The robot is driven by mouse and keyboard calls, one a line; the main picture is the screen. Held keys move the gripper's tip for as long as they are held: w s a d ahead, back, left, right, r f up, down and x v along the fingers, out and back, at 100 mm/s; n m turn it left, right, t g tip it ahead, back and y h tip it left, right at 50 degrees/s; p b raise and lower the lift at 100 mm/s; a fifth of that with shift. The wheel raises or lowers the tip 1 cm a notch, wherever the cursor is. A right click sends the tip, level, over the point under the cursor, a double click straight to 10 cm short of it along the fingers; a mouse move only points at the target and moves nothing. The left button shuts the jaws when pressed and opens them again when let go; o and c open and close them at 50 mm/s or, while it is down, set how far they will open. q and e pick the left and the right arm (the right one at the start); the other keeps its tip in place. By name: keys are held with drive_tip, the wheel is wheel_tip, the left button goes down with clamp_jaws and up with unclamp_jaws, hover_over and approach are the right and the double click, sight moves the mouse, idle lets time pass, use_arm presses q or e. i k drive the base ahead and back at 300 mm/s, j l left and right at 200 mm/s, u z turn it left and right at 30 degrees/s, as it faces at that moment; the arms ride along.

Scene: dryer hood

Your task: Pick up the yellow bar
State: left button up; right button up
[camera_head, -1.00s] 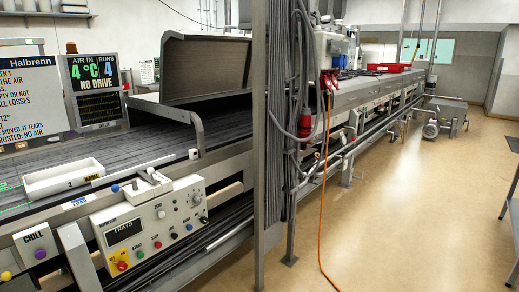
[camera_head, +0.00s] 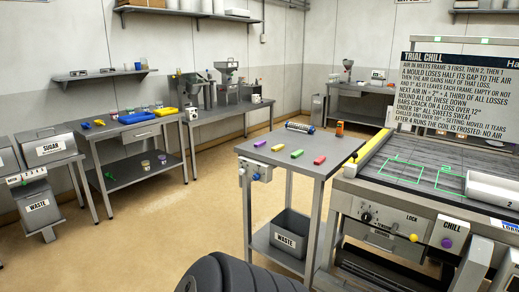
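A small yellow bar (camera_head: 278,147) lies on the grey side table (camera_head: 335,152), in a row with a purple bar (camera_head: 260,143), a green bar (camera_head: 297,153) and a red bar (camera_head: 319,160). It lies apart from its neighbours, with nothing on top of it. A much longer yellow bar (camera_head: 372,147) runs along the near left end of the conveyor. Neither of my grippers shows in this view. A dark ribbed rounded shape at the bottom edge looks like part of my own body.
Open floor (camera_head: 205,205) lies left of the table.

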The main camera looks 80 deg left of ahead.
sight(281, 146)
drive_tip(key=u, duration=2.5)
